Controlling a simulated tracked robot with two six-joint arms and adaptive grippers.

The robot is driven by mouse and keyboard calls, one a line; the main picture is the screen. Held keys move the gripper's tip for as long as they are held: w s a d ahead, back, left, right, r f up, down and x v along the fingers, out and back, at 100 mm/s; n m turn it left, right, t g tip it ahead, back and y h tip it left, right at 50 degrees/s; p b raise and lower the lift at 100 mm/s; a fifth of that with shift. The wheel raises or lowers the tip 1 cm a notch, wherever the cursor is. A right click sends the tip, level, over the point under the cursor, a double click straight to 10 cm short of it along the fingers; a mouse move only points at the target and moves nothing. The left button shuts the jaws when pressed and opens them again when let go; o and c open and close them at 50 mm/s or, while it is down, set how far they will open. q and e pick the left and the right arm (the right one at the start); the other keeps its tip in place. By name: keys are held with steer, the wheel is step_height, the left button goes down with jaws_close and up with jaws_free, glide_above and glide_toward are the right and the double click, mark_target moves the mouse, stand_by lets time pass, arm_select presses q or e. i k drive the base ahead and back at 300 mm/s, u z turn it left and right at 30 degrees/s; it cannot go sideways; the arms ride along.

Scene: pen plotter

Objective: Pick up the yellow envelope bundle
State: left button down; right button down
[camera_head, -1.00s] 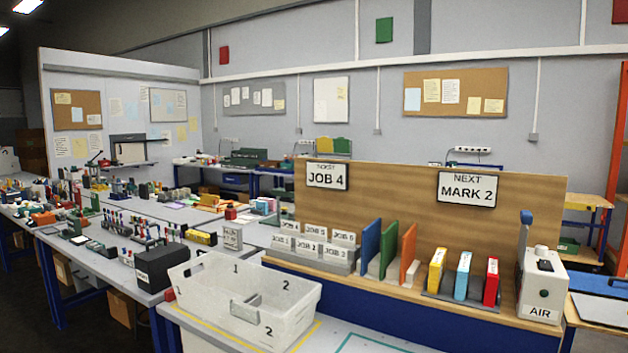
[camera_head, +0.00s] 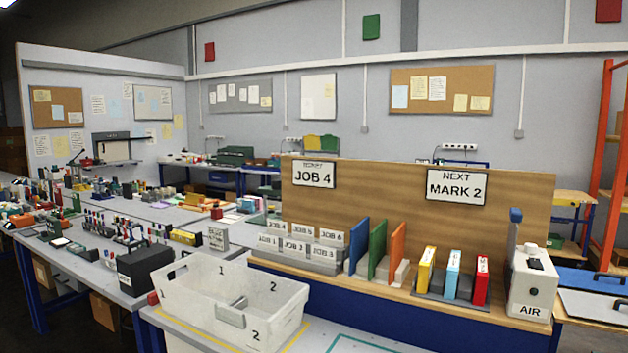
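A yellow bundle (camera_head: 426,270) stands upright in a dark rack (camera_head: 440,301) on the wooden shelf, in front of the wooden back panel. A light blue bundle (camera_head: 453,274) and a red bundle (camera_head: 482,281) stand to its right in the same rack. I take the yellow one to be the envelope bundle. Neither of my grippers shows in the head view.
Blue, green and orange dividers (camera_head: 377,249) stand left of the rack. A white AIR box (camera_head: 533,284) stands to its right. A white tote (camera_head: 190,292) sits on the table at front left. Crowded benches lie further left.

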mark_target(426, 267)
steer(key=z, duration=0.55)
steer(key=k, duration=1.3)
steer(key=z, duration=0.15)
steer(key=i, duration=0.75)
steer(key=u, duration=0.6)
steer(key=i, duration=1.35)
steer(key=z, duration=0.85)
